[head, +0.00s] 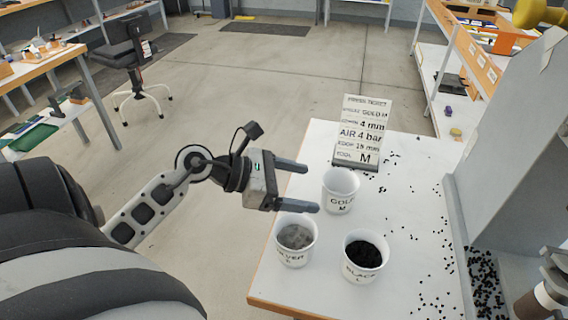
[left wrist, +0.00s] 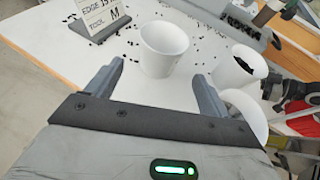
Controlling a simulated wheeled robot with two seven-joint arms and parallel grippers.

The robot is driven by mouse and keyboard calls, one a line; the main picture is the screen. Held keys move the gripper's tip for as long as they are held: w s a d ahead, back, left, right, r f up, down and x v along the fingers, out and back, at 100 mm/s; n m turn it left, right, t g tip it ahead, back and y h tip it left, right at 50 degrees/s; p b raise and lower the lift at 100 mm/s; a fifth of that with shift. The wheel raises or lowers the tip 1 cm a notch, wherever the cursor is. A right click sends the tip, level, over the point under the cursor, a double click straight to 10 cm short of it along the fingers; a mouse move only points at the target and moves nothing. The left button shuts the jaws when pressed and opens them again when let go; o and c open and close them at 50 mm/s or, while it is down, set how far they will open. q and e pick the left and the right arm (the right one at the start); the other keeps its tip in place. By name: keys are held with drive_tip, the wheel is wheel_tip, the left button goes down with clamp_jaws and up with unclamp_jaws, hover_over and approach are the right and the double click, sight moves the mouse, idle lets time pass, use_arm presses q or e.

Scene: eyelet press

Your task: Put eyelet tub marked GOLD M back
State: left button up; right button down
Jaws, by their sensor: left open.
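The white eyelet tub marked GOLD M (head: 340,192) stands upright on the white table, behind the other two tubs; its contents cannot be made out. My left gripper (head: 305,187) is open and empty, just left of the GOLD tub in the head view. In the left wrist view the GOLD tub (left wrist: 164,50) stands ahead of the gap between the two fingers (left wrist: 158,85), apart from them.
A SILVER tub (head: 295,240) of grey pieces and a BLACK tub (head: 363,255) of black pieces stand nearer the front. A press ticket stand (head: 362,135) is behind the GOLD tub. Black eyelets lie scattered on the right beside the grey machine (head: 510,140).

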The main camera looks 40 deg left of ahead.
sight(355, 187)
use_arm(q)
drive_tip(key=shift+v, duration=1.75)
drive_tip(key=shift+r, duration=0.1)
drive_tip(key=p+x, duration=0.1)
drive_tip(key=x, duration=1.1)
drive_tip(key=shift+w+d, duration=0.1)
drive_tip(key=shift+r, duration=1.25)
drive_tip(key=shift+f, duration=0.1)
